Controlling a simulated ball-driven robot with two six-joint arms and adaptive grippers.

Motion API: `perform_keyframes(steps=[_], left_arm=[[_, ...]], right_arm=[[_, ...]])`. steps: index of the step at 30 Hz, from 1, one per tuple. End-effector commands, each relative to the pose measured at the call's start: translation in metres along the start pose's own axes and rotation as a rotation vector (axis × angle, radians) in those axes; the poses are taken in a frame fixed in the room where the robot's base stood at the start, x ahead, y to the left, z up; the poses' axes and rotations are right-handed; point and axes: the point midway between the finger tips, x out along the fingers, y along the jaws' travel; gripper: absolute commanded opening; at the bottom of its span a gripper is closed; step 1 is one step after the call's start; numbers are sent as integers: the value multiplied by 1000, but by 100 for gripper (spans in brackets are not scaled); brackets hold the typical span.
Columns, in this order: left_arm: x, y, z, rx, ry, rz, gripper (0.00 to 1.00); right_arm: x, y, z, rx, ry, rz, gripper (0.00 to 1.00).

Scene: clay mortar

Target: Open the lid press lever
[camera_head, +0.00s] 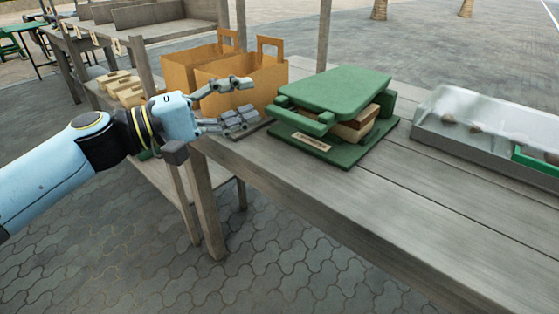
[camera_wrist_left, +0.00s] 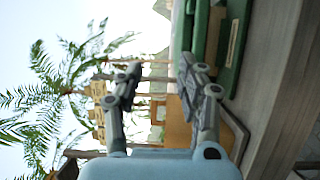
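A green press (camera_head: 350,156) stands on the grey wooden table. Its flat green lid (camera_head: 335,88) sits over a light-brown block-like item (camera_head: 358,124), with a gap at the right side. A green bar-like lever (camera_head: 299,119) juts out at the lid's front left, above a small tan label. My left gripper (camera_head: 252,99) is open and empty, just left of the press, fingers pointing toward it and apart from it. In the left wrist view the open fingers (camera_wrist_left: 160,72) show, with the green press (camera_wrist_left: 235,45) at the upper right. My right gripper is not in view.
Brown paper bags (camera_head: 240,80) stand behind my left gripper. A clear-covered display case (camera_head: 490,125) is at the right. The table front (camera_head: 350,205) is bare. Wooden-looking stacked items (camera_head: 122,88) sit further left.

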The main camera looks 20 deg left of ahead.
Motion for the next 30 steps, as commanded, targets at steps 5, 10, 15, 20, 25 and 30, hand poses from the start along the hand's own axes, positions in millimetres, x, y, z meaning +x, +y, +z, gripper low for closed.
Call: perform_keyframes(steps=[5, 10, 15, 20, 25, 30], left_arm=[[-14, -51, 7, -20, -4, -52, 38], [-1, -50, 8, -23, -3, -49, 38], [33, -50, 8, -24, -2, -47, 38], [64, -53, 8, -24, -3, -50, 38], [85, -56, 8, -23, -4, -53, 38], [92, -58, 9, -23, -4, -55, 38]], right_arm=[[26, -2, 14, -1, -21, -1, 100], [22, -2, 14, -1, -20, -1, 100], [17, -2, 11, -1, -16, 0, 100], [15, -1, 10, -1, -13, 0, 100], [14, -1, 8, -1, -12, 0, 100], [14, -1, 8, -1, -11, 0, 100]])
